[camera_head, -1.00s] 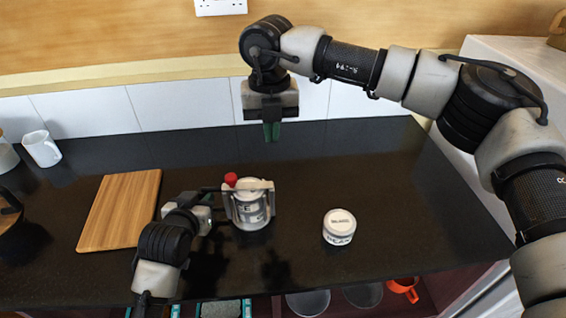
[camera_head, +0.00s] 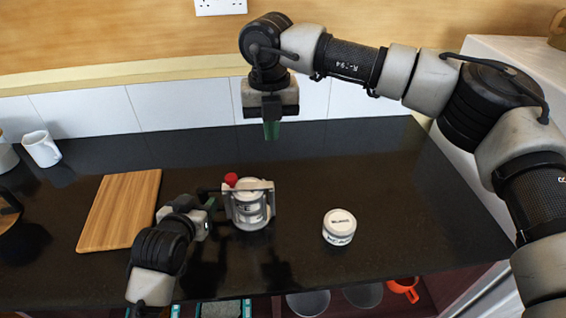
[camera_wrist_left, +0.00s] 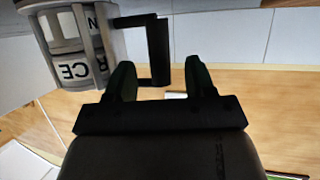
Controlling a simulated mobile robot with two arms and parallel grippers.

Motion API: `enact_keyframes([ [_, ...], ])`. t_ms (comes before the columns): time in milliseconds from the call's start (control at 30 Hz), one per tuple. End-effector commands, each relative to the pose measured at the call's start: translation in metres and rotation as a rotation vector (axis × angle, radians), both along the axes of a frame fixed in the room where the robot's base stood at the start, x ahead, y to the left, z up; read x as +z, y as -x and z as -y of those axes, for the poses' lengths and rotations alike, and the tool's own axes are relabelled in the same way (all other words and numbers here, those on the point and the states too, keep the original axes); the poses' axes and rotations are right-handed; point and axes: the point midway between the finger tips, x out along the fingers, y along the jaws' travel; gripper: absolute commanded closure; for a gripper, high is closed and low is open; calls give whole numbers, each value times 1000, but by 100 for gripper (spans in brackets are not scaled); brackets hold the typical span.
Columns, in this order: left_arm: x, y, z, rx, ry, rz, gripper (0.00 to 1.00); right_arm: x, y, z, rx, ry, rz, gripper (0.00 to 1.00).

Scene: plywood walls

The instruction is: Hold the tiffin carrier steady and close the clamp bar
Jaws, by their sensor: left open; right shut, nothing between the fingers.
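The tiffin carrier (camera_head: 251,211) stands upright on the dark counter, white with dark lettering, with a grey frame and a bar (camera_head: 256,186) across its top. A red knob (camera_head: 231,179) sits at the bar's left end. A black handle (camera_wrist_left: 158,48) juts from the carrier's side. My left gripper (camera_head: 211,206) is open just left of the carrier. In the left wrist view its fingers (camera_wrist_left: 160,78) lie either side of the handle's end; I cannot tell whether the handle is inside them. My right gripper (camera_head: 271,130) is shut and empty, raised behind the carrier.
A round white lidded jar (camera_head: 339,228) stands right of the carrier. A wooden board (camera_head: 120,210) lies left of my left gripper. A white mug (camera_head: 41,149) is at the back left. The counter's right side is clear. An orange mug (camera_head: 404,287) sits below the front edge.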

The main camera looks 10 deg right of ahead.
Motion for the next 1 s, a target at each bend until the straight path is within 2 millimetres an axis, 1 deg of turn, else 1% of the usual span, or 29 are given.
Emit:
enact_keyframes([
  [33,3,9,-2,0,0,0,45,0,0,0,0,0,0,100],
  [300,24,58,-15,0,0,1,45,0,0,0,0,0,0,100],
  [400,31,73,-19,0,0,0,45,0,0,0,0,0,0,100],
  [500,35,83,-22,0,0,0,45,0,0,0,0,0,0,100],
  [700,39,91,-24,0,0,-1,45,0,0,0,0,0,0,100],
  [1000,39,91,-24,0,0,-1,45,0,0,0,0,0,0,100],
])
